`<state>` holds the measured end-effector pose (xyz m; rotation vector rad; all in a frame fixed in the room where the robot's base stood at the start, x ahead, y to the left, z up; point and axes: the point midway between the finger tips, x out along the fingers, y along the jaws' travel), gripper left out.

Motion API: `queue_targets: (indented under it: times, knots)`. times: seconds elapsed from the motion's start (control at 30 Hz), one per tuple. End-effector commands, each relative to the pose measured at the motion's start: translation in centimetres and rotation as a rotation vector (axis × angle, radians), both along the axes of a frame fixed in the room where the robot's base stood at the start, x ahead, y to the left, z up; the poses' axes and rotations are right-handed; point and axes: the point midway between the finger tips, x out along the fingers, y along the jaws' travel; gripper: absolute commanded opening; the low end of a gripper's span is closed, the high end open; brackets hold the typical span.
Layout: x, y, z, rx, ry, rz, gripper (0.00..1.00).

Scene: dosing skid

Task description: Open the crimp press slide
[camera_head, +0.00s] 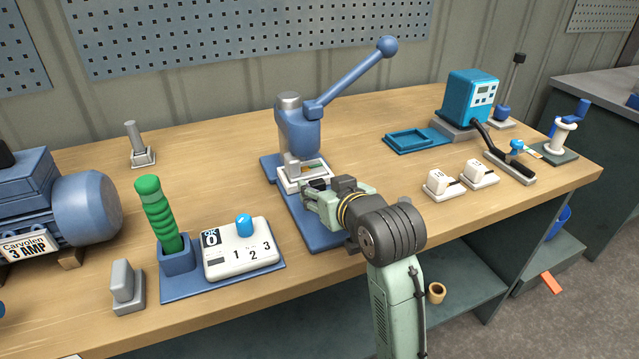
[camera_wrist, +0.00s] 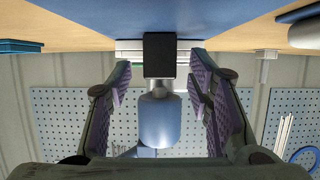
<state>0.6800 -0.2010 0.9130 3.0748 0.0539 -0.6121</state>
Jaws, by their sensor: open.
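The blue crimp press (camera_head: 298,130) stands on a blue base plate with its ball-ended lever raised to the upper right. Its white slide (camera_head: 290,182) sits low at the front, under the press head. My gripper (camera_head: 312,190) is right at the front of the slide and hides part of it. In the wrist view, which looks upside down, a black block (camera_wrist: 159,54) on the front of the slide lies between my two open fingers (camera_wrist: 160,78). I see gaps on both sides of the block. The blue press head (camera_wrist: 160,122) shows beyond it.
A white counter box (camera_head: 240,250) and a green-handled tool (camera_head: 160,213) stand to the left. Two small white blocks (camera_head: 442,183) and a teal station (camera_head: 470,98) are to the right. The bench's front edge (camera_head: 480,205) runs below my arm.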

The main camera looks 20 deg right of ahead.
Motion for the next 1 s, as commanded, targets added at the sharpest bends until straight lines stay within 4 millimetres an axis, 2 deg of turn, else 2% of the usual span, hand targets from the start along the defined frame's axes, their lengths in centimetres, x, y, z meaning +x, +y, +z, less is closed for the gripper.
queue_targets:
  times: [0.2,0.47,1.0]
  knots:
    - [1.36,0.06,-0.58,-0.001,0.001,0.000,0.47]
    - [1.43,0.04,-0.62,-0.001,0.000,-0.001,0.46]
    - [1.40,0.04,-0.59,-0.001,0.000,-0.001,0.10]
